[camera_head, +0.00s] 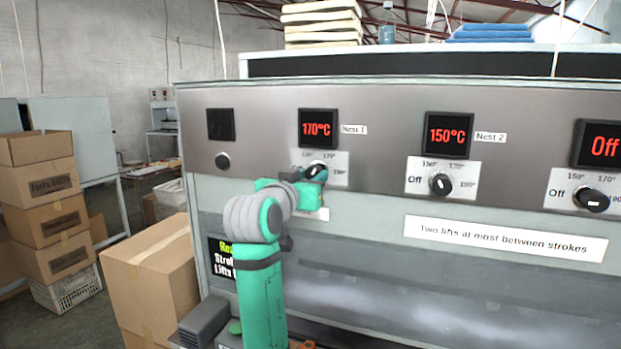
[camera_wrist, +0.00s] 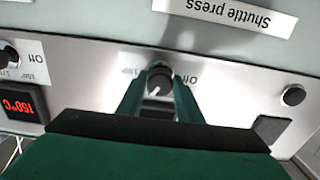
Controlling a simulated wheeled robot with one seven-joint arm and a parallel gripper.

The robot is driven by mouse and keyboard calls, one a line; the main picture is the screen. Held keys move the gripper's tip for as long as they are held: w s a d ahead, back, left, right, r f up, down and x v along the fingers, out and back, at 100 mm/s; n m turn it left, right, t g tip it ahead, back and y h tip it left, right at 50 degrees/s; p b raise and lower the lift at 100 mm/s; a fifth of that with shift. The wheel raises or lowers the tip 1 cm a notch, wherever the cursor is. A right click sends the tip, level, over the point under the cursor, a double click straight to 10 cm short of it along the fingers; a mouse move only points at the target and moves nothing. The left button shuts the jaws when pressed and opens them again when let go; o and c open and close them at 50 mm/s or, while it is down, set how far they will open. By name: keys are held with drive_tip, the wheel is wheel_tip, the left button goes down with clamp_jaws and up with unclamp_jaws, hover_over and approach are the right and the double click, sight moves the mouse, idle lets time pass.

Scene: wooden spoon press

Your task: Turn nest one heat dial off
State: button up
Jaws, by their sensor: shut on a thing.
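The nest one heat dial (camera_head: 316,170) is a black knob on a white scale plate, under a display (camera_head: 318,129) that reads 170°C and is labelled Nest 1. In the wrist view the dial (camera_wrist: 160,78) sits between the two green fingers of my gripper (camera_wrist: 158,88), and a white pointer mark shows on its face. My gripper (camera_head: 312,178) is shut on the dial in the head view, where it covers the lower left of the scale plate. The Off mark is partly hidden there.
The Nest 2 dial (camera_head: 440,184) is to the right, under a 150°C display (camera_head: 448,134). A third dial (camera_head: 592,199) is under a display reading Off (camera_head: 600,145). A round black button (camera_head: 222,161) is to the left. Cardboard boxes (camera_head: 150,285) stand at the press's left side.

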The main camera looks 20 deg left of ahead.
drive_tip(key=n, duration=0.5)
drive_tip(key=shift+n, duration=0.4)
drive_tip(key=n, duration=0.6)
drive_tip(key=shift+d, duration=0.1)
drive_tip(key=n, duration=0.6)
drive_tip(key=shift+r+n, duration=0.1)
drive_tip(key=shift+n, duration=0.2)
drive_tip(key=n, duration=0.5)
drive_tip(key=shift+n, duration=0.3)
drive_tip(key=o, duration=1)
drive_tip(key=shift+o, duration=0.2)
drive_tip(key=shift+s, duration=0.15)
